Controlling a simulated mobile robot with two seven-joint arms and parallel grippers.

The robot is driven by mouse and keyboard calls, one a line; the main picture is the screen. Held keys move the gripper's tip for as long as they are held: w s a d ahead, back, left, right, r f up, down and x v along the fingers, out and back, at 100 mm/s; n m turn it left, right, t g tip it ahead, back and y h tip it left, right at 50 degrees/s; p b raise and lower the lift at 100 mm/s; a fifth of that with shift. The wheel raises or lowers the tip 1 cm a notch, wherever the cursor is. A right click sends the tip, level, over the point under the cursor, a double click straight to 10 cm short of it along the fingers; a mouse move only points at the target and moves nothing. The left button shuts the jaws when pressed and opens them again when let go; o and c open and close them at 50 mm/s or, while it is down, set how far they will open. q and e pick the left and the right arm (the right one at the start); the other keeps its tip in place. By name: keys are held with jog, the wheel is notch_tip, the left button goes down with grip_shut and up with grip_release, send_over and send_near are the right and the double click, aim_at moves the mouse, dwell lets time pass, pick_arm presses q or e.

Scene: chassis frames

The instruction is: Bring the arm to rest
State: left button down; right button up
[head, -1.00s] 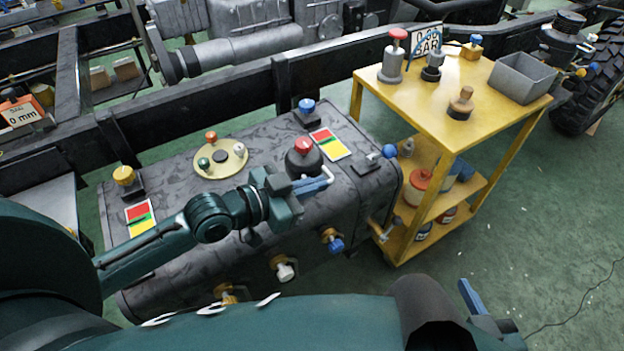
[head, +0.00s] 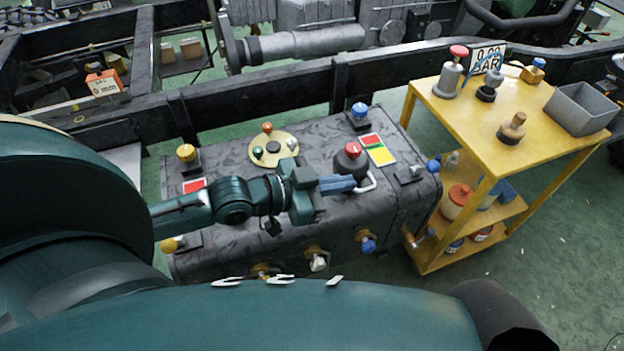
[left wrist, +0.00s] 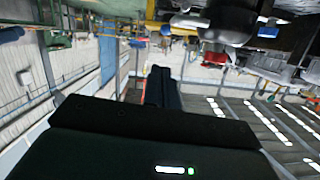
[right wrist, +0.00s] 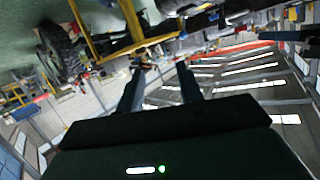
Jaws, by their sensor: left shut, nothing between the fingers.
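My left arm reaches in from the left over the dark tank (head: 240,250). My left gripper (head: 352,184) is shut and empty, its blue fingers together, pointing right. In the head view its tips overlap the area just below the black knob with a red top (head: 350,160), beside a pale curved handle (head: 372,182); I cannot tell the height gap. The shut fingers also show in the left wrist view (left wrist: 161,88). My right gripper (right wrist: 158,72) shows in the right wrist view, with its two fingers apart and nothing between them. It is out of the head view.
A yellow cart (head: 480,130) stands right of the tank with a grey bin (head: 578,108) and several fittings on top. Several valves stick out of the tank's front side. A black frame rail (head: 260,98) runs behind. Green floor is free at the lower right.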

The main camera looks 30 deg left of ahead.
pick_arm(q)
jog(key=shift+p+v, duration=0.4)
jog(key=shift+v, duration=2.4)
pick_arm(e)
jog(key=shift+w+a+f, duration=0.15)
jog(key=shift+w+a, duration=0.05)
jog(key=shift+a, duration=0.05)
pick_arm(q)
jog(key=shift+d, duration=0.1)
pick_arm(e)
jog(key=shift+f, duration=0.15)
